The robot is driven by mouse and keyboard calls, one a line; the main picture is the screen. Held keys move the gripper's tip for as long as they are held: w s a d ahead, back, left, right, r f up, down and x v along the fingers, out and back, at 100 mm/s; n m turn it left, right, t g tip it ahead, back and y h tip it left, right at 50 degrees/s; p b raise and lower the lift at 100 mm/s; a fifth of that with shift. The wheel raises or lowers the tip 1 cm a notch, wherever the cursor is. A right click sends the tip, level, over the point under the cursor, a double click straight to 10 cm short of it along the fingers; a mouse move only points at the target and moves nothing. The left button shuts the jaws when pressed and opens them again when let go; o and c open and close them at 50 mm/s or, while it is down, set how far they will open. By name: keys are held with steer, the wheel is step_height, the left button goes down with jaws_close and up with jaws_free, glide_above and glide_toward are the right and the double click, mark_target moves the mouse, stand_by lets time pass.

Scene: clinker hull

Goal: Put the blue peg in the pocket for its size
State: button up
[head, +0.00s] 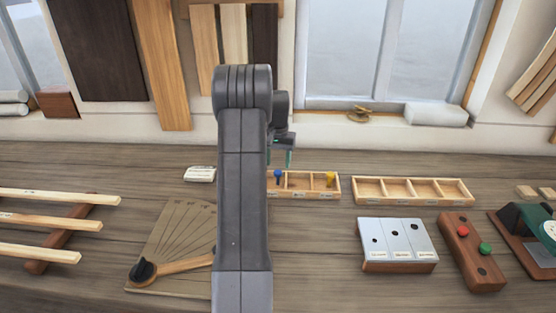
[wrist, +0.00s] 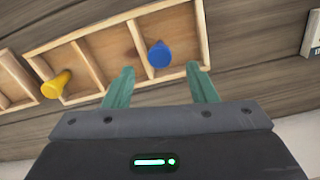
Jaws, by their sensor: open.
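The blue peg (head: 278,174) stands in the left end compartment of a wooden tray (head: 303,195), with its round head up. In the wrist view the blue peg (wrist: 159,54) shows just beyond the gap between my fingertips. My gripper (wrist: 161,74) is open and empty, with its two green fingers apart. In the head view my gripper (head: 289,158) shows near the tray's left end, partly hidden by my own arm. A second wooden tray (head: 413,201) with several empty compartments lies to the right. Labels on the tray fronts are too small to read.
A yellow peg (head: 330,179) stands in the first tray's right end. A metal-topped block with holes (head: 397,253) and a brown block (head: 468,255) with red and green pegs stand nearer, on the right. A fan-shaped board (head: 172,228) and wooden strips (head: 42,221) lie left.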

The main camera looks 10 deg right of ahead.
step_height(320, 180, up, 14)
steer(key=b, duration=0.1)
steer(key=shift+b, duration=0.35)
steer(key=shift+f, duration=0.15)
step_height(320, 180, down, 13)
steer(key=shift+f+p, duration=0.2)
steer(key=shift+p, duration=0.95)
step_height(320, 180, up, 4)
steer(key=shift+f+p, duration=0.15)
steer(key=shift+p, duration=0.95)
steer(key=shift+r+p, duration=0.3)
steer(key=shift+r, duration=0.3)
